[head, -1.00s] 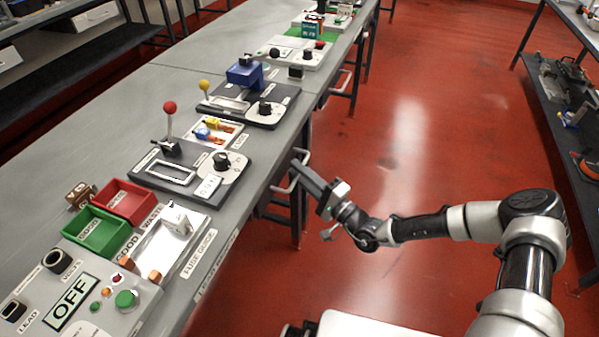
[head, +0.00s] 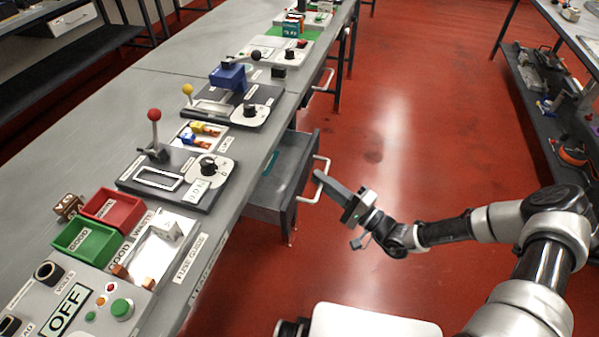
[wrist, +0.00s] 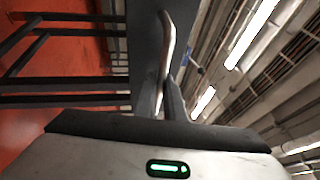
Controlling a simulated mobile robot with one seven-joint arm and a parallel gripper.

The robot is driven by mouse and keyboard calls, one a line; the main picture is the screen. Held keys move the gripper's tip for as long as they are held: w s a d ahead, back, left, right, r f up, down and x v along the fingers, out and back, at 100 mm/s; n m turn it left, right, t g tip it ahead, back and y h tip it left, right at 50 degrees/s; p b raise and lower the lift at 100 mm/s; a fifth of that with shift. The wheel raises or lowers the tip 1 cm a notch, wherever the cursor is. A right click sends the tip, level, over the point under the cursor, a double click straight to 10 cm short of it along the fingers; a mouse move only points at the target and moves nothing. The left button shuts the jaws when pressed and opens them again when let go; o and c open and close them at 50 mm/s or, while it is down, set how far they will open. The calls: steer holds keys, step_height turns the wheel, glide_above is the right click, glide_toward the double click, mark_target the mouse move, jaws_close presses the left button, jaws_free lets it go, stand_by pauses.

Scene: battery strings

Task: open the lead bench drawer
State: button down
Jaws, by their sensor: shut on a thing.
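The bench drawer (head: 268,205) stands pulled out from under the grey bench on its right side, and its open top shows a teal thing (head: 272,163) inside. Its pale bar handle (head: 322,168) is on the drawer's front. My gripper (head: 322,183) is at that handle, shut on it. In the wrist view the handle (wrist: 168,45) runs down between my fingers against the dark drawer front (wrist: 143,50). The fingertips are partly hidden there. I cannot read a label on the drawer.
The bench top (head: 165,85) holds lever units, a green bin (head: 88,246), a red bin (head: 113,211) and an OFF panel (head: 68,308). A second handle (head: 325,80) shows farther along. Red floor (head: 400,130) is clear between the bench and the right shelf (head: 545,120).

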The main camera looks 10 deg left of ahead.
steer(key=s+d+b, duration=0.2)
steer(key=d+b, duration=0.3)
steer(key=d, duration=2.5)
steer(key=shift+s+d, duration=0.25)
steer(key=shift+d, duration=0.1)
steer(key=c, duration=1.8)
jaws_free()
steer(key=shift+c, duration=0.2)
steer(key=shift+d, duration=0.1)
steer(key=v, duration=1.7)
steer(key=shift+f, duration=0.15)
steer(key=shift+s, duration=0.1)
